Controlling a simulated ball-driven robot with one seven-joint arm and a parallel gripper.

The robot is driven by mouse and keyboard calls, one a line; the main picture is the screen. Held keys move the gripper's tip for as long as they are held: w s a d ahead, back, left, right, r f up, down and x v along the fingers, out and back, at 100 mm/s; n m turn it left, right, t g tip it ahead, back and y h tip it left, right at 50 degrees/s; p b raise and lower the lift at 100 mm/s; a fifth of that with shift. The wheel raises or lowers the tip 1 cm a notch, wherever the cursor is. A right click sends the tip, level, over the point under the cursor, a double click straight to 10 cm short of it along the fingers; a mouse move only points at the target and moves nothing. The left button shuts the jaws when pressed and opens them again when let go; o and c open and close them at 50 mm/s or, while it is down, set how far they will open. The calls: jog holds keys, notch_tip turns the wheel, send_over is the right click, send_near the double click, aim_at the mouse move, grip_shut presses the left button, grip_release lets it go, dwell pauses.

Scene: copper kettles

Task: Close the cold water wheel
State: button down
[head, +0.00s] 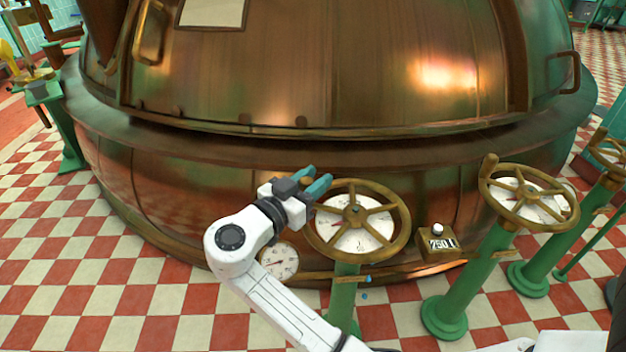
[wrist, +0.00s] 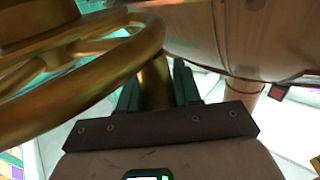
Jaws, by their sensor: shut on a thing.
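The cold water wheel (head: 405,222) is a brass spoked handwheel on a green post, over a white dial, in the middle of the head view. My gripper (head: 317,179) is at the wheel's upper left rim. In the wrist view, a brass handle peg (wrist: 156,85) stands between the two dark green fingers of my gripper (wrist: 158,82), which are shut on it. The wheel's rim (wrist: 110,70) curves past on the left there.
A large copper kettle (head: 320,70) fills the back. A second brass wheel (head: 495,200) on a green post stands to the right, another (head: 610,150) beyond it. A brass counter box (head: 440,243) and a small gauge (head: 278,261) flank the first wheel. Checkered floor is clear at left.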

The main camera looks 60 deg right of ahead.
jog(key=shift+d+f+b, duration=0.2)
jog(key=shift+d+b, duration=0.3)
jog(key=shift+b, duration=0.1)
jog(key=shift+d+b, duration=0.3)
jog(key=shift+d, duration=0.15)
jog(key=shift+s+d+r, duration=0.1)
jog(key=shift+d+r, duration=0.05)
jog(key=shift+d, duration=0.1)
jog(key=c, duration=0.9)
grip_release()
jog(key=shift+s+d, duration=0.1)
jog(key=a, duration=0.3)
jog(key=a+p, duration=0.1)
jog(key=a, duration=0.3)
jog(key=w+a+p, duration=0.1)
jog(key=a, duration=0.2)
jog(key=shift+a, duration=0.4)
